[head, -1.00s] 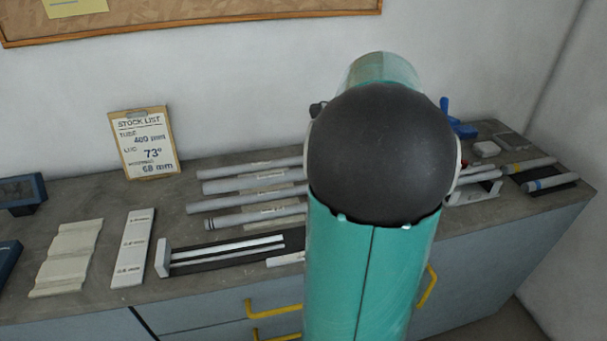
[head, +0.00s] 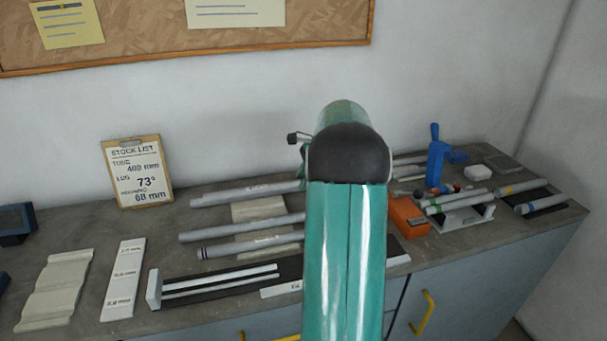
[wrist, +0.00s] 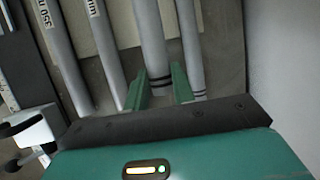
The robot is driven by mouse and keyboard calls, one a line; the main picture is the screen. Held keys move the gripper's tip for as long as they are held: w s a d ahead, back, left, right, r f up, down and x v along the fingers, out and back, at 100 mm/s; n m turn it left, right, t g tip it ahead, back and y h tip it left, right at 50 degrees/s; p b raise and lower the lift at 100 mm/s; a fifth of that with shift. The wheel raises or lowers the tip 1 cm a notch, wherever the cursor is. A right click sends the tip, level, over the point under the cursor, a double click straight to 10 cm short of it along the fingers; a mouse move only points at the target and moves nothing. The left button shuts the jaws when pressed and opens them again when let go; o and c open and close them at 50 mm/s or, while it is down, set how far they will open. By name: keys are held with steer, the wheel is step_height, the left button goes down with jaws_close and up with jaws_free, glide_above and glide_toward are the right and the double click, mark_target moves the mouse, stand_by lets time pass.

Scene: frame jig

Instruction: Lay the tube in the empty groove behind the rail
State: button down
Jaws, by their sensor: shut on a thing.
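In the wrist view my gripper (wrist: 160,90) has its green fingers on either side of a grey tube (wrist: 151,35) with black bands, and is shut on it. Another grey tube (wrist: 184,35) lies close to its right, and labelled tubes lie to its left. In the head view my arm hides the gripper and the grip. Grey tubes (head: 241,227) stick out left of the arm, above a pale rack (head: 258,209). In front of them is a dark jig board with a white end block (head: 153,288) and thin white rails (head: 220,285). Which groove is empty I cannot tell.
A clipboard (head: 138,172) stands against the wall at the back left. Pale plates (head: 124,278) lie at the left. An orange block (head: 408,215), a blue clamp (head: 437,163) and a white holder with tubes (head: 462,215) are at the right. The wall is close behind.

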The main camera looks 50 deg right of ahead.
mark_target(298, 205)
steer(key=shift+f, duration=3.2)
steer(key=c, duration=1.1)
jaws_free()
steer(key=v, duration=1.4)
